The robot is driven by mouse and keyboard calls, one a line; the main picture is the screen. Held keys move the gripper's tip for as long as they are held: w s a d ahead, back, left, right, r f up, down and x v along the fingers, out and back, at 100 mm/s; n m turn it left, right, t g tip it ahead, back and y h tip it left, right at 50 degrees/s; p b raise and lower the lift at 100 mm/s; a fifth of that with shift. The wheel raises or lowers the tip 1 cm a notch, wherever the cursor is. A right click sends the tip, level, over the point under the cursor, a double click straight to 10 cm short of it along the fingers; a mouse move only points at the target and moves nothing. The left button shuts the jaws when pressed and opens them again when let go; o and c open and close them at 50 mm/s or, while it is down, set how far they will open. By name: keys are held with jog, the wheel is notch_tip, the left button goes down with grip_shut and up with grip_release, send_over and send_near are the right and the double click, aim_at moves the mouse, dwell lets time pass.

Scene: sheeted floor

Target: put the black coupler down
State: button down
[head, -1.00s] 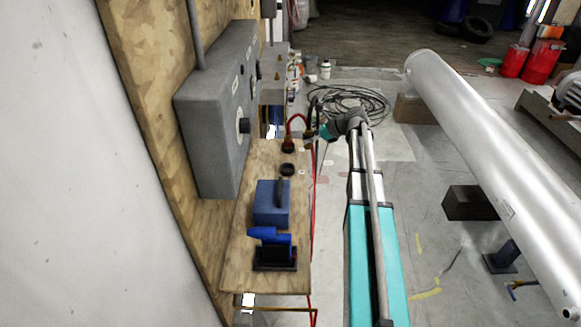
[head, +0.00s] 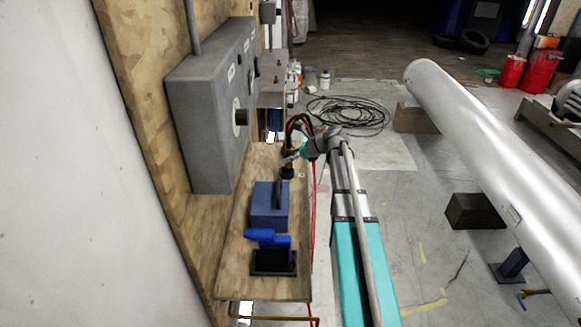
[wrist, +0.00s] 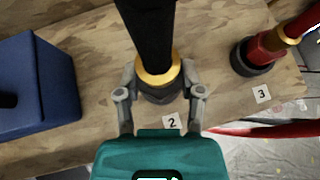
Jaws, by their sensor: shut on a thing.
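The black coupler (wrist: 154,35) has a brass ring near its lower end. My gripper (wrist: 160,88) is shut around that end, one finger on each side. The coupler stands roughly upright over the label 2 spot on the wooden bench (wrist: 90,130). A dark round part shows just below the brass ring; I cannot tell whether the coupler rests in it or is just above it. In the head view my gripper (head: 297,157) is over the bench's right edge, and the coupler is small and partly hidden there.
A red coupler (wrist: 272,42) with a brass band stands in a dark ring by label 3. A blue block (wrist: 35,85) is to the left. In the head view a blue-handled tool (head: 272,250) is at the bench's near end, and a grey box (head: 210,110) is on the wall.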

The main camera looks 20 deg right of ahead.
aim_at(288, 165)
jog(key=shift+a+f+b, duration=0.5)
jog(key=shift+f+b, duration=0.2)
jog(key=shift+d+f+b, duration=0.1)
jog(key=shift+f+b, duration=1.2)
jog(key=shift+f, duration=0.2)
jog(key=shift+c, duration=1.1)
grip_release()
jog(key=shift+r, duration=0.1)
jog(key=shift+r, duration=0.15)
